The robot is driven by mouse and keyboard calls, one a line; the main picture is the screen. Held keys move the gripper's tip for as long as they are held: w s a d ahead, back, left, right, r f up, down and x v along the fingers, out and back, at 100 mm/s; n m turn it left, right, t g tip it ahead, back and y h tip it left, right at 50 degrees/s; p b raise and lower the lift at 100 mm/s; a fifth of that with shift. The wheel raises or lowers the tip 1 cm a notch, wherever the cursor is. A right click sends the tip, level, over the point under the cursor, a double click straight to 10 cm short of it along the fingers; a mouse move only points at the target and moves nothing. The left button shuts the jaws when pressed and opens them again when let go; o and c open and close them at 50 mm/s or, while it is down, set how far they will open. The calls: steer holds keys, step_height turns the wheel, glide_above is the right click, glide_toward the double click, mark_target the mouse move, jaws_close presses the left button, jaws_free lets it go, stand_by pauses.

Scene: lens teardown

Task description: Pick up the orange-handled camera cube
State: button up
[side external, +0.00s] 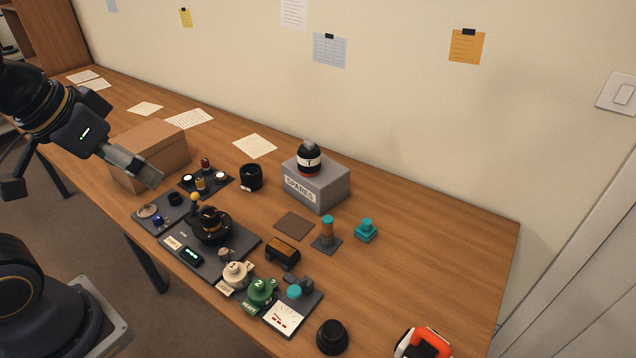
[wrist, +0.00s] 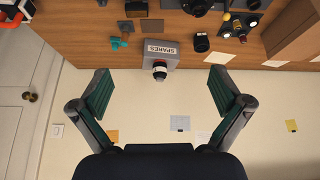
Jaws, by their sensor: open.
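The orange-handled piece, which looks like the camera cube, sits at the front right of the table in the side view (side external: 424,343), with a bright orange frame handle over a dark and white body. It is cut by the bottom edge there. In the wrist view the orange piece (wrist: 14,12) shows at the top left corner, partly cut off. My gripper (side external: 146,172) is at the far left, above the table near the cardboard box, well away from it. In the wrist view my gripper (wrist: 162,92) has its fingers wide apart with nothing between them.
A grey SPARES box (side external: 316,188) with a black and white lens on it stands mid-table. A cardboard box (side external: 150,155) is at the left. Dark trays (side external: 240,245) with small parts, a black ring (side external: 332,337) and teal pieces (side external: 366,230) lie between. The right back table is clear.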

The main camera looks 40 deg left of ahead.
steer(key=w+d+r+n+h, duration=0.2)
steer(key=w+d+r+n, duration=0.65)
steer(key=w+n, duration=0.45)
steer(key=w+d+f+n+g, duration=0.15)
steer(key=w+d+n, duration=0.3)
steer(key=d, duration=0.45)
steer(key=m+g, duration=0.2)
steer(key=g, duration=0.3)
glide_above(427, 350)
steer(key=a, duration=0.2)
steer(key=shift+t, duration=0.25)
steer(key=f, duration=2.9)
steer(key=shift+d+f, duration=0.5)
steer(key=shift+f, duration=0.75)
steer(key=shift+d+f, duration=0.3)
steer(key=shift+f, duration=0.7)
steer(key=shift+d+f, duration=0.25)
steer(key=shift+f, duration=0.75)
